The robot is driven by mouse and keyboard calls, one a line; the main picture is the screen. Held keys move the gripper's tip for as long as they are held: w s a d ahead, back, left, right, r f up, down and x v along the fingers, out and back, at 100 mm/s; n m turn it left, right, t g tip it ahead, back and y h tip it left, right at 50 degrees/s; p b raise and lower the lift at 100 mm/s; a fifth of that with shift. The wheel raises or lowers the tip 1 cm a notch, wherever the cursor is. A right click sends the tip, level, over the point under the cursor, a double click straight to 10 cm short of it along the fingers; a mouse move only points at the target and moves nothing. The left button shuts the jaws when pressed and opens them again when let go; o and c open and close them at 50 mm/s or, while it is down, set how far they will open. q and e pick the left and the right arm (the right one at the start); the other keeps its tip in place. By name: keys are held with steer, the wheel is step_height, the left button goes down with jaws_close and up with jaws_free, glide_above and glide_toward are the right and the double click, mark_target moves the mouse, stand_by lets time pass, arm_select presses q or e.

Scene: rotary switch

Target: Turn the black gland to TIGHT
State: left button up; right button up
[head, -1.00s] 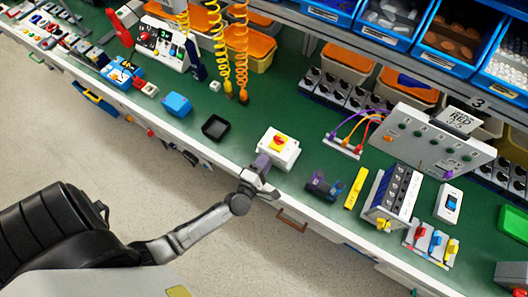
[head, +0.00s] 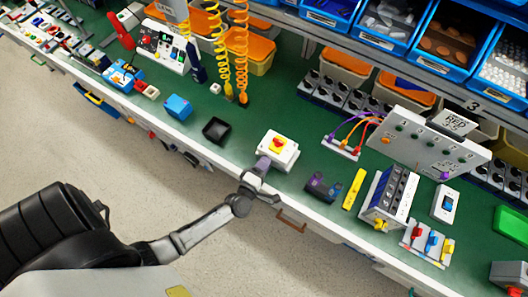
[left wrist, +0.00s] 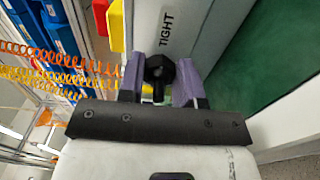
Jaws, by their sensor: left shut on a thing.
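The black gland (left wrist: 159,70) is in the left wrist view, on the side of a pale box. The word TIGHT (left wrist: 167,29) is printed on the box beside it. The gland sits between the two purple fingers of my left gripper (left wrist: 159,82), which is shut on it. In the head view, my left gripper (head: 262,166) is at the front side of the white box (head: 290,159) with a yellow and red switch (head: 277,146) on top. The gland is hidden there. My right gripper is not in view.
The box stands near the front edge of the green bench. A black tray (head: 215,130) is to its left. A purple and dark part (head: 323,187) and a yellow block (head: 355,189) are to its right. Yellow and orange coiled cables (head: 241,50) hang behind.

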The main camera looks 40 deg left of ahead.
arm_select(q)
steer(key=o, duration=0.9)
steer(key=shift+o, duration=0.2)
steer(key=shift+s, duration=0.1)
steer(key=v, duration=1.3)
steer(key=shift+s+b, duration=0.3)
steer(key=shift+d, duration=0.1)
